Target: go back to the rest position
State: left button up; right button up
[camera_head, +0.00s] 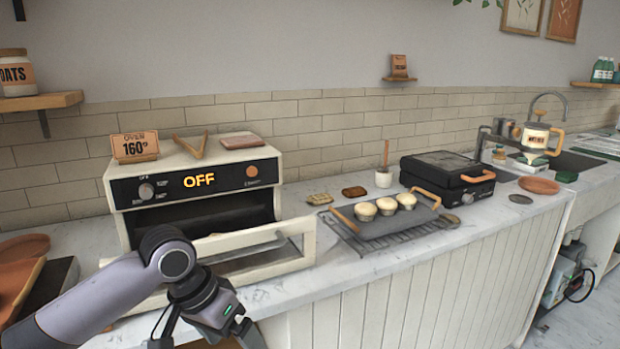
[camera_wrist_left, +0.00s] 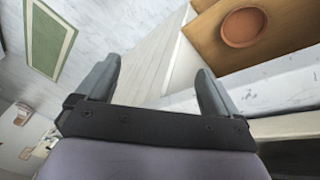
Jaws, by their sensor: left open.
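My left arm comes in from the left in the head view, bent in front of the oven (camera_head: 195,190). My left gripper (camera_head: 245,333) hangs low by the counter's front edge, below the oven's door. In the left wrist view the two fingers of the left gripper (camera_wrist_left: 155,82) stand wide apart with nothing between them. My right gripper does not show in either view.
The oven door (camera_head: 262,255) is folded down near my arm, and its display reads OFF. A grey tray (camera_head: 385,228) with three muffins lies on a wire rack, left of a black grill (camera_head: 445,172). Wooden boards stand at the far left.

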pick_arm(q)
jog(key=s+d+f+n+t+h, duration=0.1)
jog(key=s+d+f+t+h, duration=0.1)
jog(key=f, duration=0.5)
jog(key=s+d+f+n+t+h, duration=0.1)
jog(key=s+d+f+t+h, duration=0.15)
jog(key=f, duration=0.55)
jog(key=s+a+f+t+y, duration=0.2)
jog(key=s+a+f, duration=0.2)
jog(key=s+a, duration=0.2)
jog(key=s+a+f+n+t+y, duration=0.1)
jog(key=s+a+f+t+y, duration=0.1)
jog(key=s+a, duration=0.4)
jog(key=s+f+y, duration=0.1)
jog(key=s+f, duration=0.1)
jog(key=s, duration=0.1)
jog(key=shift+s+y+p, duration=0.3)
jog(key=shift+y+p, duration=0.05)
jog(key=shift+p, duration=0.05)
jog(key=shift+a, duration=0.1)
